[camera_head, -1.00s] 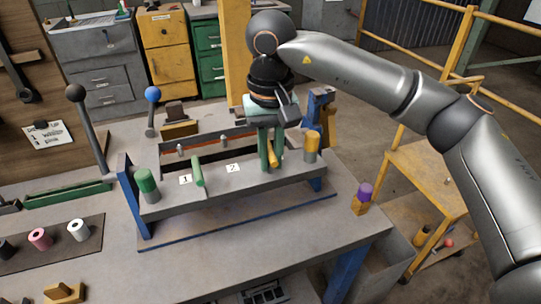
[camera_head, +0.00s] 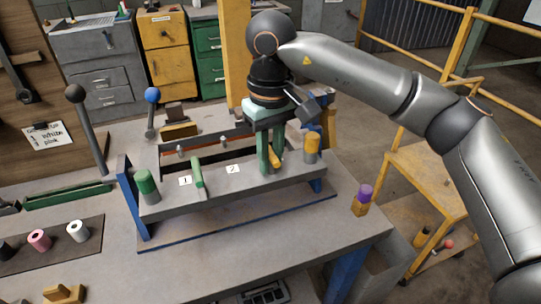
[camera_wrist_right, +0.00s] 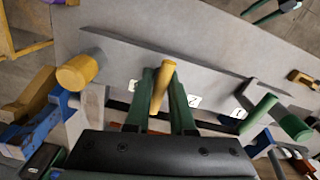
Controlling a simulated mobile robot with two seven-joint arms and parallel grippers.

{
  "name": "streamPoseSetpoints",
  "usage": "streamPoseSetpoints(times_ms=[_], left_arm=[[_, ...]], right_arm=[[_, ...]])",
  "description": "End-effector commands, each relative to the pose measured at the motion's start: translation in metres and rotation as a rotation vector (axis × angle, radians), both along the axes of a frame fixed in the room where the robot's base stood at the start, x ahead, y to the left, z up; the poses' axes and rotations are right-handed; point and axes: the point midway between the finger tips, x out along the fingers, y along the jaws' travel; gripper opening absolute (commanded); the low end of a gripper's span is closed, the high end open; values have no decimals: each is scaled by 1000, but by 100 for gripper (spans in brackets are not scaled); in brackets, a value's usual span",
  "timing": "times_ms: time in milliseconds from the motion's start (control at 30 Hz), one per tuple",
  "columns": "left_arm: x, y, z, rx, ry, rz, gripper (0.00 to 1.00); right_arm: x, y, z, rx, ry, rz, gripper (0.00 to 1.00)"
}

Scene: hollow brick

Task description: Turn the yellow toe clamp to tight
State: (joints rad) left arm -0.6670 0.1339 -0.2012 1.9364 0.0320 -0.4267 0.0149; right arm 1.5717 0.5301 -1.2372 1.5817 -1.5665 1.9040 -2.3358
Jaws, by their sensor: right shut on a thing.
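The yellow toe clamp shows as a short yellow handle (camera_head: 276,158) on the right part of the grey bench fixture (camera_head: 225,188), right of the label 2. My right gripper (camera_head: 270,167) points down over it with its green fingers closed around the handle. In the wrist view the yellow handle (camera_wrist_right: 162,84) lies between the two green fingers, partly hidden by them. The clamp's base is hidden, so I cannot tell how tight it is. A green toe clamp handle (camera_head: 197,173) stands left of it, between labels 1 and 2. My left gripper is not in the head view.
A yellow-capped post (camera_head: 312,146) stands close right of my right gripper, and a green-capped post (camera_head: 146,183) at the fixture's left end. Two ball-topped levers, black (camera_head: 75,94) and blue (camera_head: 152,95), rise at the left. The bench front (camera_head: 230,262) is mostly clear.

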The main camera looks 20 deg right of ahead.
Motion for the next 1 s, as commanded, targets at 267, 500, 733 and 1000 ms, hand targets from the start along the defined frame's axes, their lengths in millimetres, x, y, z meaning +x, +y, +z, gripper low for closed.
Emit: streamPoseSetpoints(times_ms=[267, 500, 733, 1000], left_arm=[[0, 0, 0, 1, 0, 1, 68], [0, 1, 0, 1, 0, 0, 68], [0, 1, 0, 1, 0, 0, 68], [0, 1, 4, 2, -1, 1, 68]], right_arm=[[0, 0, 0, -1, 1, 2, 35], [0, 0, 0, -1, 1, 0, 47], [0, 0, 8, 0, -1, -1, 47], [0, 0, 64, 0, -5, -1, 47]])
